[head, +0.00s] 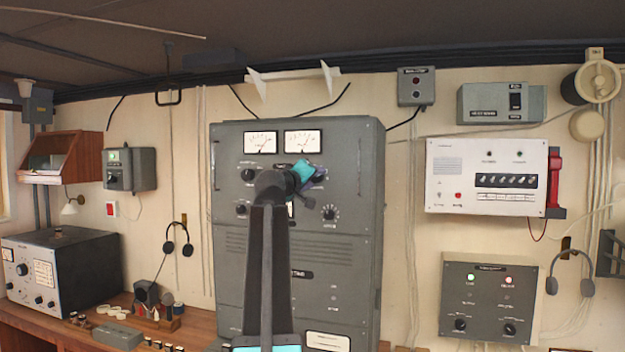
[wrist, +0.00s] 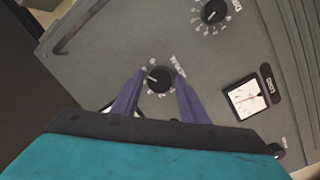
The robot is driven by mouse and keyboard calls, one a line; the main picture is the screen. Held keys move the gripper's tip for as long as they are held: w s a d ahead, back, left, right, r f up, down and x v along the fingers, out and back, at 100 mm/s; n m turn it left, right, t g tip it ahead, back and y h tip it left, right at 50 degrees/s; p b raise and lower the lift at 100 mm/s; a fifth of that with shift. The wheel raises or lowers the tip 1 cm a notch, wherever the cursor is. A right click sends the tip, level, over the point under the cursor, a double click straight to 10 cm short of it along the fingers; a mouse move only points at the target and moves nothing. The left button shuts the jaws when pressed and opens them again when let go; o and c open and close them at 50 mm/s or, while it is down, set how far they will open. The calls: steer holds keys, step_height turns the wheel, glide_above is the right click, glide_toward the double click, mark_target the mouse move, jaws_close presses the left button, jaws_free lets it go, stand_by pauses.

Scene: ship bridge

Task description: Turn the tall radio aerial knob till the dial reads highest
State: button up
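The tall grey radio cabinet (head: 345,250) stands at the middle of the head view, with two white dials (head: 260,142) (head: 302,141) at its top. My gripper (head: 312,178) is at its upper right, in front of a black knob that it partly covers. In the wrist view this knob (wrist: 158,80) has a white pointer line and a ring of marks. My purple fingers (wrist: 160,76) are apart on either side of it; I cannot tell whether they touch it. A small dial (wrist: 248,98) shows a needle in the wrist view.
A larger scaled knob (wrist: 213,11) is close by; it also shows in the head view (head: 329,213). Another knob (head: 248,174) is at the cabinet's left. A cabinet handle (wrist: 75,25) is at the wrist view's upper left. My arm hides the cabinet's middle.

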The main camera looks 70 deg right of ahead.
steer(key=c, duration=0.7)
steer(key=shift+o, duration=0.2)
steer(key=shift+m+b, duration=0.6)
steer(key=shift+b, duration=0.85)
steer(key=m+b, duration=0.2)
steer(key=b, duration=0.2)
steer(key=shift+m, duration=0.3)
steer(key=m+b, duration=0.1)
steer(key=b, duration=0.1)
steer(key=m+b, duration=0.2)
steer(key=b, duration=0.1)
steer(key=shift+r+m+t+y, duration=0.3)
steer(key=shift+y, duration=0.1)
steer(key=o, duration=1)
steer(key=shift+o, duration=0.2)
steer(key=shift+f, duration=0.1)
